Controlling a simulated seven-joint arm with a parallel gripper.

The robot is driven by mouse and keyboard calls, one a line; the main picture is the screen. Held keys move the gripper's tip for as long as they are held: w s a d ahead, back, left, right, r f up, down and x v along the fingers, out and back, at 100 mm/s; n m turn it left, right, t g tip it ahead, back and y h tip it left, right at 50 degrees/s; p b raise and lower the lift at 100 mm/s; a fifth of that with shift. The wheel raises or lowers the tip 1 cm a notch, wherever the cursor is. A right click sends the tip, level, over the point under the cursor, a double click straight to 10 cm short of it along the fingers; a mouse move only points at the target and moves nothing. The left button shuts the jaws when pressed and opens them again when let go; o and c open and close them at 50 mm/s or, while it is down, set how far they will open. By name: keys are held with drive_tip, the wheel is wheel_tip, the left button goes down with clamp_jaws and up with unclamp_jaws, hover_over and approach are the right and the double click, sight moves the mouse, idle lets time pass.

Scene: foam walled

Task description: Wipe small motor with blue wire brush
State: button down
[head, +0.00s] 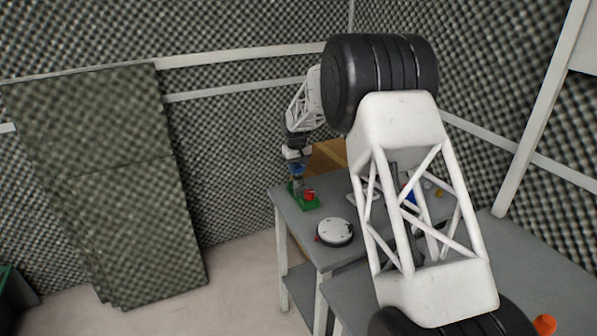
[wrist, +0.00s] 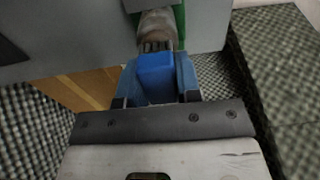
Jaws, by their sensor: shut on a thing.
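My gripper (head: 297,166) is over the far left corner of the grey table, pointing down. It is shut on the blue wire brush (wrist: 157,76), whose blue block sits between the two fingers in the wrist view. Just past the blue block is a grey-brown rounded piece (wrist: 157,28) with a dark toothed edge. I cannot tell whether it is the brush's bristle end or the small motor. It is over or against a green base (wrist: 180,25), which also shows in the head view (head: 311,205) with a red part on it. No motor is clearly recognisable.
A white round disc-shaped device (head: 335,232) lies on the grey table (head: 290,222) nearer the camera. A blue item (head: 410,196) and small yellow and orange items show partly behind my arm. Foam walls stand behind and floor is free at left.

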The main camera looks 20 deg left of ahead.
sight(300, 179)
drive_tip(key=shift+w+a+f, duration=0.15)
drive_tip(key=shift+w+a, duration=0.05)
drive_tip(key=shift+s+d, duration=0.45)
drive_tip(key=shift+d, duration=0.05)
drive_tip(key=shift+s+d+f, duration=0.15)
drive_tip(key=shift+s+d, duration=0.05)
drive_tip(key=shift+s, duration=0.05)
drive_tip(key=shift+s+d+r, duration=0.2)
drive_tip(key=shift+s+d, duration=0.4)
wheel_tip(300, 179, up, 8)
drive_tip(key=d+f, duration=0.3)
drive_tip(key=d, duration=0.5)
drive_tip(key=d+f, duration=0.3)
drive_tip(key=d, duration=0.5)
drive_tip(key=shift+s+d, duration=0.2)
drive_tip(key=shift+s, duration=0.15)
drive_tip(key=shift+f, duration=0.1)
